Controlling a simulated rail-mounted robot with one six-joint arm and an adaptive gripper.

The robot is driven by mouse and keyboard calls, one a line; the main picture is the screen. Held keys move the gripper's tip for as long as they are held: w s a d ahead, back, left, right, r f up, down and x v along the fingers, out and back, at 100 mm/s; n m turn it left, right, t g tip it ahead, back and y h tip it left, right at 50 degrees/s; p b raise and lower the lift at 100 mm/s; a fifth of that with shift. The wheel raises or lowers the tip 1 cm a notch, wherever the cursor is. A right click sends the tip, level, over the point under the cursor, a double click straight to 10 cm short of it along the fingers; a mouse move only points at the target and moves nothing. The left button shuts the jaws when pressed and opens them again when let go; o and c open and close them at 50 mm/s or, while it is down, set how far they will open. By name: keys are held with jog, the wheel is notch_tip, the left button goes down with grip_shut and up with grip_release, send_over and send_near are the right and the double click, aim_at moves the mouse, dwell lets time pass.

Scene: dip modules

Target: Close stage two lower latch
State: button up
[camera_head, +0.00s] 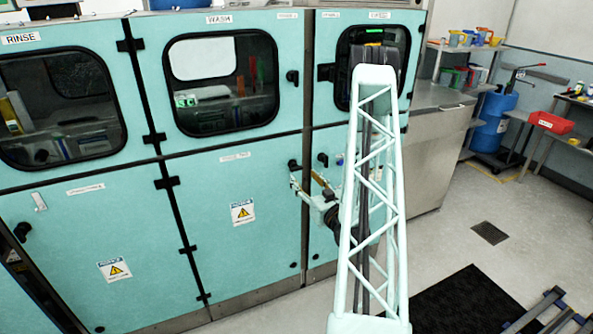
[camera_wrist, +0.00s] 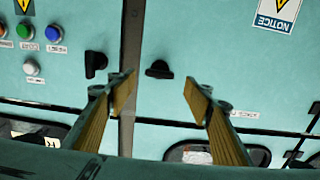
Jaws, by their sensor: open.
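A black latch handle (camera_head: 293,165) sits at the upper right edge of the lower door (camera_head: 215,240) under the WASH window. In the wrist view, which looks upside down, this latch (camera_wrist: 158,69) lies roughly sideways, between my fingertips in the picture and beyond them. My gripper (camera_head: 308,183) is open and empty in front of the door seam, just below the latch in the head view. Its tan-padded fingers (camera_wrist: 160,83) stand wide apart and show no clear contact with the latch. The gap to the door is hard to judge.
A second black latch (camera_head: 322,159) sits across the seam; the wrist view shows it upright (camera_wrist: 95,63), close beside one finger. Push buttons (camera_wrist: 38,33) are on that neighbouring panel. The open floor (camera_head: 450,240) lies right of the machine, with a black mat (camera_head: 465,305).

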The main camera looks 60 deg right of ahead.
aim_at(298, 170)
jog(key=shift+x, duration=3.95)
jog(key=c, duration=0.9)
